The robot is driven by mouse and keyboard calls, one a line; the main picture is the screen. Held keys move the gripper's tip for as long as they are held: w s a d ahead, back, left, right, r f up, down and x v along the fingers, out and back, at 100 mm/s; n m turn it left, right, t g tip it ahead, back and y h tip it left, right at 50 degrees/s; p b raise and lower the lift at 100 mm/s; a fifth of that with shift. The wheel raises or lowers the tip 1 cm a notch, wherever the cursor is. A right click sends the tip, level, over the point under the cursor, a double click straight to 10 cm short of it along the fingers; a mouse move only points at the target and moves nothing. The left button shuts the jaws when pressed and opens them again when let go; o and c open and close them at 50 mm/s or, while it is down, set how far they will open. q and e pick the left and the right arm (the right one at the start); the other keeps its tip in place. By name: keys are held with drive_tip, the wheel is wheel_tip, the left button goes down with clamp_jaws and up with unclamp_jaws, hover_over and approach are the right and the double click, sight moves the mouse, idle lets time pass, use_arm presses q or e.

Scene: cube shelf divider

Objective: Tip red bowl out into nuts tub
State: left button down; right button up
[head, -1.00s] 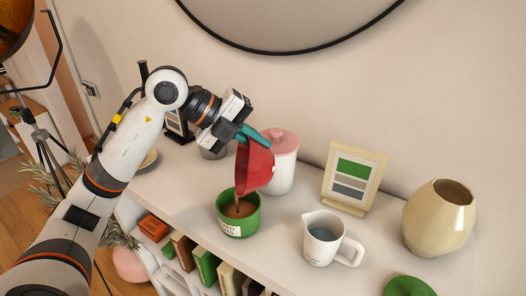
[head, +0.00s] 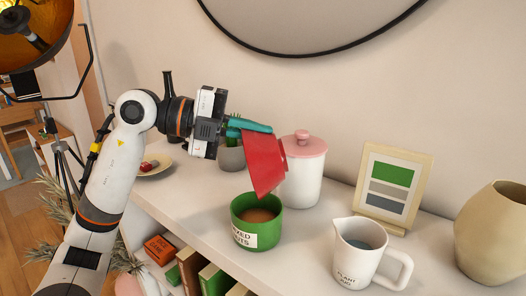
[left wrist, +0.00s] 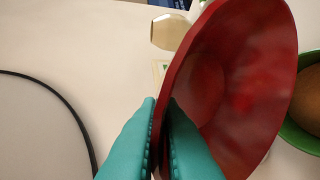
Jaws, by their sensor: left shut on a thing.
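The red bowl (head: 264,165) is tipped steeply on its side above the green nuts tub (head: 242,236). My left gripper (head: 258,127) is shut on the bowl's rim, with teal fingers on either side of the wall. In the left wrist view the inside of the bowl (left wrist: 240,75) looks bare, and the fingers of my left gripper (left wrist: 160,125) pinch its edge. The tub stands upright on the shelf top and holds a brown mass. A gap shows between bowl and tub, and no stream falls. The tub's edge (left wrist: 304,138) also shows in the left wrist view.
A white canister (head: 302,178) with a pink lid stands close behind the bowl. A white jug (head: 355,262) holding bluish liquid is right of the tub. A framed card (head: 390,188) and a beige vase (head: 492,235) stand further right. A plate (head: 152,168) is at left.

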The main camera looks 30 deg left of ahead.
use_arm(q)
drive_tip(key=s+a+t+h+b, duration=0.1)
drive_tip(key=b, duration=0.3)
drive_tip(key=s+a+t+h+b, duration=0.1)
drive_tip(key=a+h+b, duration=0.1)
drive_tip(key=b, duration=0.2)
drive_tip(key=shift+s+f+t, duration=0.15)
drive_tip(key=shift+f+t, duration=0.15)
drive_tip(key=shift+f, duration=0.05)
drive_tip(key=shift+d, duration=0.1)
idle(1.7)
